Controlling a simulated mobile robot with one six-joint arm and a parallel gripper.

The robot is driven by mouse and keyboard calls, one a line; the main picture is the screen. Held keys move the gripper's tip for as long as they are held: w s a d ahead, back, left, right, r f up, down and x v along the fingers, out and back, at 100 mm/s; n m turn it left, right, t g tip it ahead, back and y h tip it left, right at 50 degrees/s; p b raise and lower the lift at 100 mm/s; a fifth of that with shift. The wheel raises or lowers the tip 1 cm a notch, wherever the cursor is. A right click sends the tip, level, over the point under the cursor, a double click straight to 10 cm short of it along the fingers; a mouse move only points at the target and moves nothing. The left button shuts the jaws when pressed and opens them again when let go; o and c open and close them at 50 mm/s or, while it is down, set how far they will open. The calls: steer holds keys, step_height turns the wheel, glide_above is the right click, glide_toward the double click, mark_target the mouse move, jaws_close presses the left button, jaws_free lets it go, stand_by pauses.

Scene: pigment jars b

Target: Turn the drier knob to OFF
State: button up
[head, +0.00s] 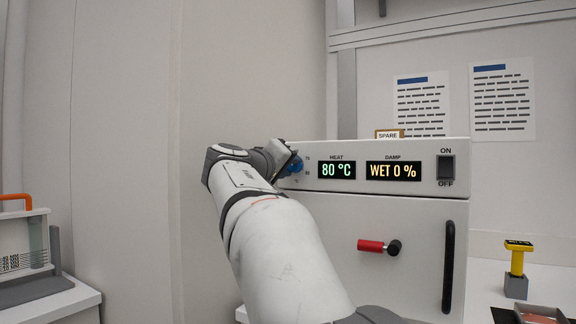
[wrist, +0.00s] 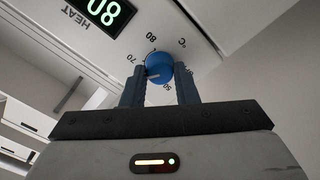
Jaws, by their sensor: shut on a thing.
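The drier (head: 420,225) is a white cabinet with a panel. Its blue knob (head: 296,165) is at the panel's left end, partly hidden by my arm in the head view. In the wrist view, the blue knob (wrist: 159,65) sits between the two fingers of my gripper (wrist: 159,80), which is shut on it. The heat display (head: 336,170) reads 80 °C.
A damp display (head: 393,171) reads WET 0 %. A dark ON/OFF switch (head: 446,168) is at the panel's right. Below are a red-handled latch (head: 372,246) and a black door handle (head: 448,266). A yellow-topped item (head: 518,260) stands on the right bench.

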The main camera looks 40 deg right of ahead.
steer(key=shift+n+p, duration=10.15)
steer(key=shift+n, duration=4.85)
steer(key=shift+f, duration=0.1)
steer(key=o, duration=1)
